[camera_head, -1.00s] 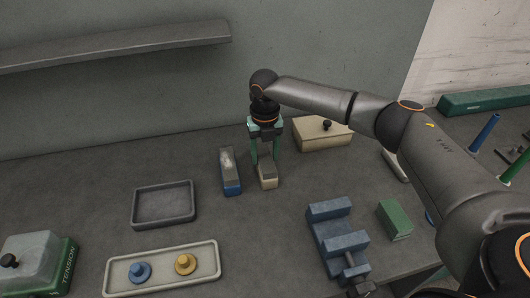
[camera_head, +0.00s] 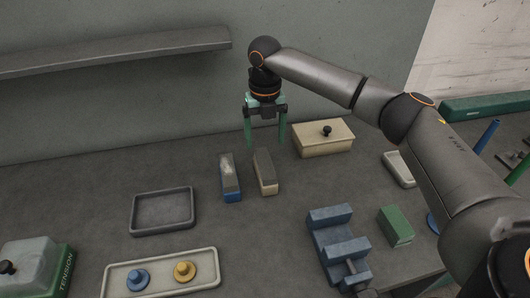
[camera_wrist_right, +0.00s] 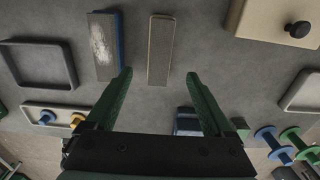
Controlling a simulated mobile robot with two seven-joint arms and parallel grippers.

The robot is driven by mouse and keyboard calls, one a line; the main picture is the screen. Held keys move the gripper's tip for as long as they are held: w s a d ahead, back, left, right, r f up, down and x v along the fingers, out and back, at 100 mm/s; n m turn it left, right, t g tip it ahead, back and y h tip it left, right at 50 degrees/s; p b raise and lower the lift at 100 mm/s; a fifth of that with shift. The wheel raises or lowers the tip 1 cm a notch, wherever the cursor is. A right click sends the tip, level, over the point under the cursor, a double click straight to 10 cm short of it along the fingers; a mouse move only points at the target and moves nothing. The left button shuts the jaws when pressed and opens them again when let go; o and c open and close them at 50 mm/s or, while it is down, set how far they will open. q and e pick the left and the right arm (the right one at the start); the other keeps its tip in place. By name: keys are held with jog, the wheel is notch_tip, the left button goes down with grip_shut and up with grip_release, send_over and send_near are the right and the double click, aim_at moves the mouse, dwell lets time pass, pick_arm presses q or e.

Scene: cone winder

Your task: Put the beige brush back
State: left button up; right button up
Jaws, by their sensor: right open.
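The beige brush (camera_head: 266,172) lies on the table beside the blue brush (camera_head: 230,178), to its right and a small gap apart. It has a grey top and a beige base. My right gripper (camera_head: 265,142) is open and empty, above and behind the beige brush, apart from it. In the right wrist view the beige brush (camera_wrist_right: 160,50) lies beyond the open fingers (camera_wrist_right: 160,85), with the blue brush (camera_wrist_right: 104,45) to its left. My left gripper is not in view.
A beige lidded box (camera_head: 323,139) stands right of the gripper. A dark tray (camera_head: 162,226) is at left, a cream tray (camera_head: 205,278) with blue and yellow pieces in front. A blue vise (camera_head: 335,240) and green block (camera_head: 396,227) are at front right. A shelf (camera_head: 120,48) hangs behind.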

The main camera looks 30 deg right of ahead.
jog(key=shift+r, duration=2)
